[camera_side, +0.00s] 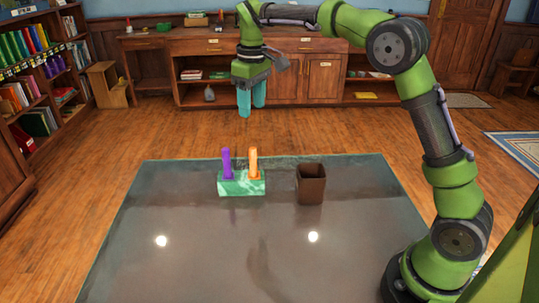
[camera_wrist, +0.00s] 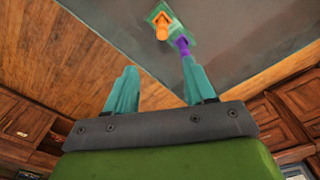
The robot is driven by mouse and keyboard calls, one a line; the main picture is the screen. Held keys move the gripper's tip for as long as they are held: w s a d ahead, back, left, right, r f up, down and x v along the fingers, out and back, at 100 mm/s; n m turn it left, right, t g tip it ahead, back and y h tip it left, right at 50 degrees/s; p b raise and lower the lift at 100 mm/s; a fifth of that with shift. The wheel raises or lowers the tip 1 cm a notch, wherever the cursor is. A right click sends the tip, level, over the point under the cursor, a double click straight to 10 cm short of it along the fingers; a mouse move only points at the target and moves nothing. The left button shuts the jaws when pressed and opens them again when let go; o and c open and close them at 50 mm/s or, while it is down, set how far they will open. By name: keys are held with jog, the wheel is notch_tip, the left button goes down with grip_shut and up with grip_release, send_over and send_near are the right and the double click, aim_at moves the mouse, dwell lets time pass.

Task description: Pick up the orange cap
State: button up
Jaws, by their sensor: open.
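An orange upright piece (camera_side: 253,162), the only orange thing on the table, stands in the right part of a green marbled block (camera_side: 241,185). A purple upright piece (camera_side: 226,163) stands beside it on the left. In the wrist view the orange piece (camera_wrist: 161,27) is at the top, with the purple piece (camera_wrist: 183,46) below right of it on the green block (camera_wrist: 153,14). My gripper (camera_side: 250,112), with teal fingers, is raised well above the block and apart from it. In the wrist view its fingers (camera_wrist: 158,80) are spread with nothing between them.
A brown open-topped box (camera_side: 311,184) stands right of the block on the grey table (camera_side: 190,260). The front and left of the table are clear. A wooden cabinet (camera_side: 290,75) stands behind and a bookcase (camera_side: 15,140) stands at left, both off the table.

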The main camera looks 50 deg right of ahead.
notch_tip(320, 180, up, 3)
jog(key=n, duration=0.2)
send_over(253, 148)
jog(key=shift+g, duration=0.3)
jog(key=f, duration=1.1)
jog(key=shift+w+a+f, duration=0.15)
jog(key=shift+w+f, duration=0.1)
jog(key=shift+s+f, duration=0.15)
jog(key=shift+f, duration=1.2)
jog(key=shift+s+f, duration=0.1)
jog(key=shift+f, duration=1.25)
jog(key=shift+c, duration=0.3)
grip_shut()
